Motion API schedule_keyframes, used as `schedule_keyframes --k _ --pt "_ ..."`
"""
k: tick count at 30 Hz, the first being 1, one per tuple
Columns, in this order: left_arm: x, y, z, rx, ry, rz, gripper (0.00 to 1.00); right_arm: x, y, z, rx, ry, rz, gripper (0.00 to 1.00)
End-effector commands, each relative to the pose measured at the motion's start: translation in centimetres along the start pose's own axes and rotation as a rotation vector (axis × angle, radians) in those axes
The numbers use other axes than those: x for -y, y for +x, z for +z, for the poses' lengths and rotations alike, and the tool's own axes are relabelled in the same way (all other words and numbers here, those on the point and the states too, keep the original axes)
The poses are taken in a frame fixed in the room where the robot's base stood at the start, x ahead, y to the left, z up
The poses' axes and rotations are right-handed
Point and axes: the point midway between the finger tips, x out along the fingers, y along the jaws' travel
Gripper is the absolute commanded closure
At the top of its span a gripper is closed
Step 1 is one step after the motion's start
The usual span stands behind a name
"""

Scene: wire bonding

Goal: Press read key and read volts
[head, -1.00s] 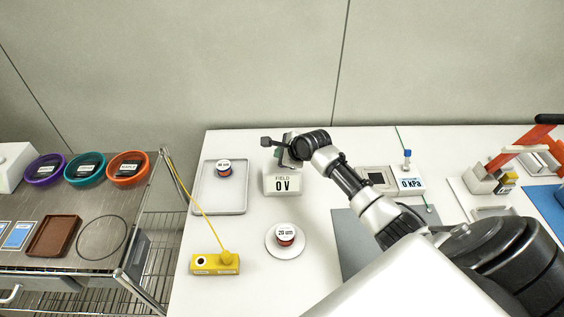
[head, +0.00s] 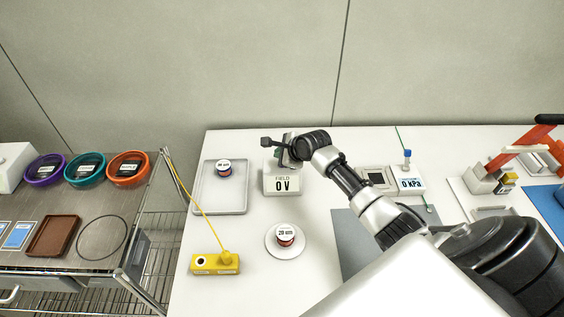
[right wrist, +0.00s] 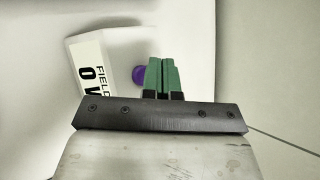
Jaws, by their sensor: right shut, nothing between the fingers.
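The field meter (head: 283,184) is a white box on the white table, and its front label reads "FIELD 0 V". In the right wrist view the meter (right wrist: 92,70) shows at the left with its label turned sideways. A round purple key (right wrist: 139,75) shows just left of the green fingertips. My right gripper (right wrist: 163,62) is shut and empty, beside the key in that view; I cannot tell whether it touches. In the head view my right gripper (head: 278,150) is over the back of the meter, and the wrist hides part of it. My left gripper is not in view.
A grey tray (head: 207,205) holding a spool stands left of the meter. A "20 um" spool (head: 286,233) sits on a white dish in front. A yellow block (head: 215,264) with a cord is at front left. A "0 KPa" gauge (head: 411,184) stands to the right.

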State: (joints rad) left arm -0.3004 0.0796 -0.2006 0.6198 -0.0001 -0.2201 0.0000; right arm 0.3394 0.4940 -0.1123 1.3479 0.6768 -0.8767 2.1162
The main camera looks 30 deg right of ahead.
Motion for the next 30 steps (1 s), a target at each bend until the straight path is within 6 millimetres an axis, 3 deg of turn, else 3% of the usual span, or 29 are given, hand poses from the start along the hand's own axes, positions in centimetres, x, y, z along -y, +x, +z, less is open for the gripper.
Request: schedule_keyframes --k 30 --pt "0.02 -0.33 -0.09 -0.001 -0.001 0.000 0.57 -0.68 0.87 -0.63 0.000 0.000 0.001 1.00"
